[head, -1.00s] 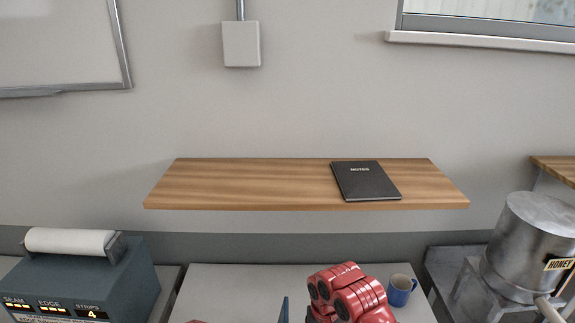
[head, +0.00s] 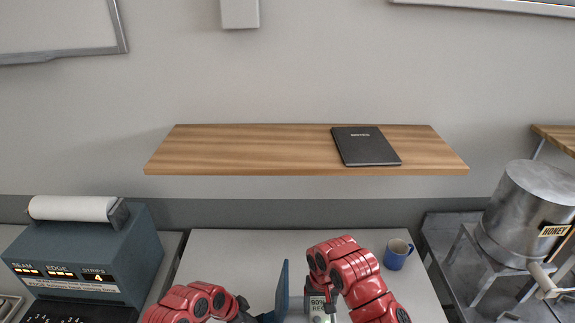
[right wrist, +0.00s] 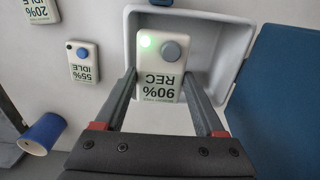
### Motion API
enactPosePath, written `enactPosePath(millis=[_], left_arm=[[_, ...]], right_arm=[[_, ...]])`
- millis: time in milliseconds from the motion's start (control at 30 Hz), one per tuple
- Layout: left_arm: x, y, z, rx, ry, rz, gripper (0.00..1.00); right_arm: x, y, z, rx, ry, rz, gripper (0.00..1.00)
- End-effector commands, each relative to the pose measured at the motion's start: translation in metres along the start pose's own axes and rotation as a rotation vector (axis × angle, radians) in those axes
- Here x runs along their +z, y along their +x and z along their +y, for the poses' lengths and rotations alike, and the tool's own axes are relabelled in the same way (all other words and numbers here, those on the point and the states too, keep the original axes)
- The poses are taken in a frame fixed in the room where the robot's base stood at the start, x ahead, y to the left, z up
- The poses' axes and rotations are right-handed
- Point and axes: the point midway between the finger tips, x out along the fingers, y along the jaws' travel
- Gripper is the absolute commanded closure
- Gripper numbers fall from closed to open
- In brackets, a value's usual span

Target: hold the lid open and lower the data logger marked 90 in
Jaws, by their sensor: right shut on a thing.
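The white data logger marked 90% REC (right wrist: 162,68) has a lit green light and a grey button. My right gripper (right wrist: 165,95) is shut on it, a finger at each side; the right gripper (head: 320,285) also shows low in the head view. The logger overlaps the open grey box (right wrist: 238,35) in the right wrist view; I cannot tell how deep it sits. The blue lid (head: 282,292) stands upright left of the logger in the head view. My left gripper (head: 246,312) is close left of the lid, its fingertips not clear.
Two other loggers, 55% IDLE (right wrist: 82,62) and 20% IDLE (right wrist: 40,8), lie on the white table (head: 225,255). A wooden shelf (head: 250,150) with a notebook (head: 365,146) is above.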

Motion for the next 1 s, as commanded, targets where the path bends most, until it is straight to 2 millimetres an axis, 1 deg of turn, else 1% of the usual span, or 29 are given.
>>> enactPosePath(millis=[33,967,1000], left_arm=[[-0.001,0.001,0.002,0.006,0.001,0.002,1.00],[-0.001,0.001,0.002,0.006,0.001,0.002,1.00],[-0.001,0.001,0.002,0.006,0.001,0.002,1.00]], right_arm=[[0.000,0.003,0.000,0.000,0.000,-0.001,0.86],[0.000,0.050,0.000,0.000,-0.001,0.001,0.86],[0.000,0.051,0.000,0.000,-0.001,0.001,0.27]])
